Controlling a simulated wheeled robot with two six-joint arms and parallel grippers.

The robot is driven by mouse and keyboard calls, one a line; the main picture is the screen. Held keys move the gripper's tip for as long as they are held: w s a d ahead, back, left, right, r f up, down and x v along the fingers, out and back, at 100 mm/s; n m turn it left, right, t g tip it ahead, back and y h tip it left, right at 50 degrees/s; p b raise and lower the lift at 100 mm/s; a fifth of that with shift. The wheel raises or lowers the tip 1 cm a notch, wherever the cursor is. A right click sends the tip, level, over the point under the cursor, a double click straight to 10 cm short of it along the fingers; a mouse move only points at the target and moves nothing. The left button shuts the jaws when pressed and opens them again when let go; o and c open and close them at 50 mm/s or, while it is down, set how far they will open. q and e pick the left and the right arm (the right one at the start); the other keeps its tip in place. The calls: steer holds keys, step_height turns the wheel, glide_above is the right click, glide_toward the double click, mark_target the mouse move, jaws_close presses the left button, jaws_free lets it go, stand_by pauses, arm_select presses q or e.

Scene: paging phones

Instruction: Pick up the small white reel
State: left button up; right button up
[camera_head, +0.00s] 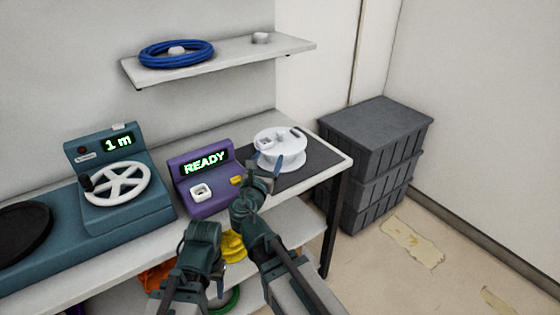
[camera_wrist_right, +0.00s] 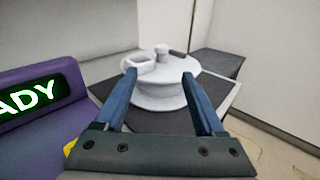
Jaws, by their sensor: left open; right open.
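The small white reel (camera_head: 280,152) stands on a dark mat (camera_head: 314,160) at the right end of the workbench. It has a round top flange with a peg and a small block-like part on top. My right gripper (camera_head: 267,166) is open at the reel's near side. In the right wrist view, the reel (camera_wrist_right: 163,92) shows between and beyond the two blue fingers (camera_wrist_right: 158,76); I cannot tell whether they touch it. My left gripper (camera_head: 203,236) is low in front of the bench, away from the reel; its fingertips are hard to make out.
A purple device (camera_head: 203,205) reading READY stands left of the reel. A teal machine (camera_head: 115,215) with a white handwheel is farther left. A shelf (camera_head: 225,60) above holds a blue coil (camera_head: 150,55). Grey crates (camera_head: 375,135) stand on the floor right of the bench.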

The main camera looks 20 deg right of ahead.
steer(key=n, duration=0.1)
glide_toward(279, 134)
steer(key=x, duration=0.3)
steer(key=shift+w+a, duration=0.1)
steer(key=shift+w, duration=0.35)
steer(key=shift+d+x, duration=0.15)
steer(key=shift+x, duration=1.4)
steer(key=shift+d+x, duration=0.15)
steer(key=shift+x, duration=1.45)
steer(key=shift+s, duration=0.3)
jaws_close()
